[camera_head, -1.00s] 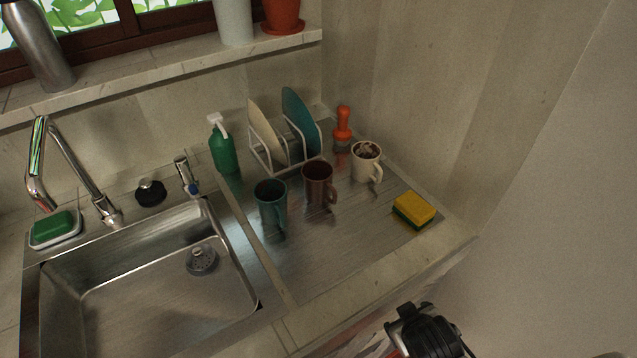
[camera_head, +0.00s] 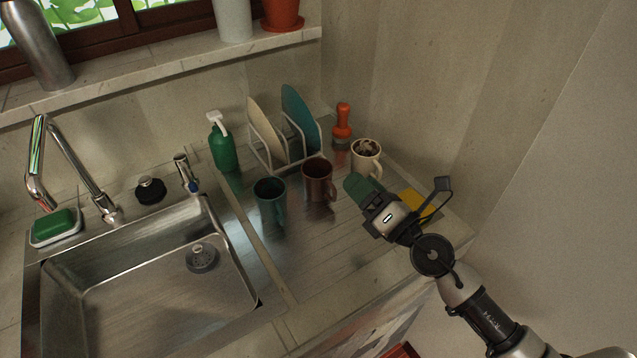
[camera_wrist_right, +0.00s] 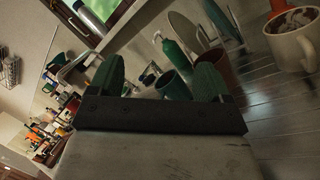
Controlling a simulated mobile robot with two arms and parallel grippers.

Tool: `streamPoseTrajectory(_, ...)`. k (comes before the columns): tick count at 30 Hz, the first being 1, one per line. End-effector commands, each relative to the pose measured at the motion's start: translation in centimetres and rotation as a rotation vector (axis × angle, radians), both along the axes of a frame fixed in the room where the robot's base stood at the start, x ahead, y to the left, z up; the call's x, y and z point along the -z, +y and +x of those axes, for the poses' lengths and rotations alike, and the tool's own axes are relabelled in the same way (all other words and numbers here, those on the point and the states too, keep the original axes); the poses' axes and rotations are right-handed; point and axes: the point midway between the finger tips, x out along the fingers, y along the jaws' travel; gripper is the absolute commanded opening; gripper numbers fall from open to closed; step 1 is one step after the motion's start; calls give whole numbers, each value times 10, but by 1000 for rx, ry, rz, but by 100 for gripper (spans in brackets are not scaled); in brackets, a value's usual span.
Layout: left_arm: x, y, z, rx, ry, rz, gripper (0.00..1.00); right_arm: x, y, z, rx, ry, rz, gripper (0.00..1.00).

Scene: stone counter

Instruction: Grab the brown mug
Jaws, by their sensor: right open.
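The brown mug (camera_head: 318,182) stands upright on the ribbed metal drainboard (camera_head: 320,250), between a teal mug (camera_head: 270,200) and a cream mug (camera_head: 366,157). My right gripper (camera_head: 362,188) is open and empty, to the right of the brown mug and apart from it. In the right wrist view, the brown mug (camera_wrist_right: 218,66) is partly hidden behind the right-hand finger of my gripper (camera_wrist_right: 156,82). The teal mug (camera_wrist_right: 173,86) shows between the fingers there. My left gripper is not in view.
A plate rack (camera_head: 268,157), green soap bottle (camera_head: 222,147) and orange-handled brush (camera_head: 343,122) stand behind the mugs. My right gripper partly covers a yellow sponge (camera_head: 416,201). The sink (camera_head: 150,285) is at left. The drainboard's front is clear.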

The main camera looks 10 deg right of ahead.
Motion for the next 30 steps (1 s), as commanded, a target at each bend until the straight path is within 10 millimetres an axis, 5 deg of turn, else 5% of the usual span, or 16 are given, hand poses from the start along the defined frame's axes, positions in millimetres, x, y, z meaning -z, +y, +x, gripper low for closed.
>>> streamPoseTrajectory(6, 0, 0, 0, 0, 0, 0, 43, 53, -2, 25, -154, -27, -685, 79)
streamPoseTrajectory(10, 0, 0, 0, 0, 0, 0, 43, 74, -18, 34, -181, -1, -906, 79)
streamPoseTrajectory(14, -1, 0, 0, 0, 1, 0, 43, 84, -23, 42, -189, 15, -991, 79)
streamPoseTrajectory(30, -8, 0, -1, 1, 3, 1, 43, 107, 12, 87, -189, 14, -995, 79)
